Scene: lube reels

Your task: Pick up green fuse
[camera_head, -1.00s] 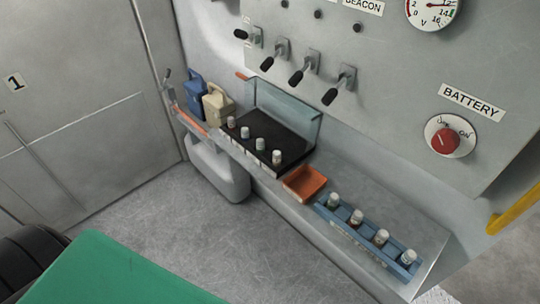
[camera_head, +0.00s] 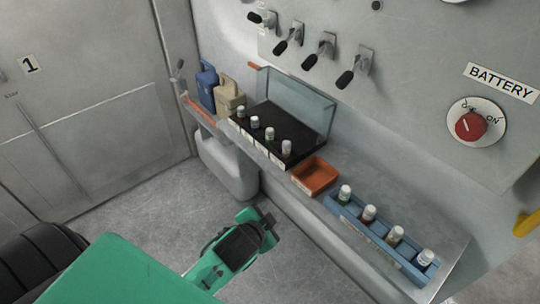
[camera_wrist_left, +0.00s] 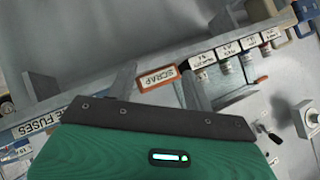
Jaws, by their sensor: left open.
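Several white-capped fuses stand upright in the blue rack (camera_head: 372,247). The leftmost one, with green below its cap, looks like the green fuse (camera_head: 345,195). My left gripper (camera_head: 263,222) is open and empty, in front of the shelf and left of the blue rack, apart from it. In the left wrist view its two fingers (camera_wrist_left: 157,88) are spread, with the SCRAP label (camera_wrist_left: 158,78) showing between them. I cannot make out the green fuse in that view; the gripper body covers part of it. My right gripper is not in view.
A black tray (camera_head: 262,118) with several more fuses stands further left on the shelf, with a clear panel behind it. An orange bin (camera_head: 315,176) sits between tray and rack. Blue and beige jugs stand at the far end. Levers overhang the shelf.

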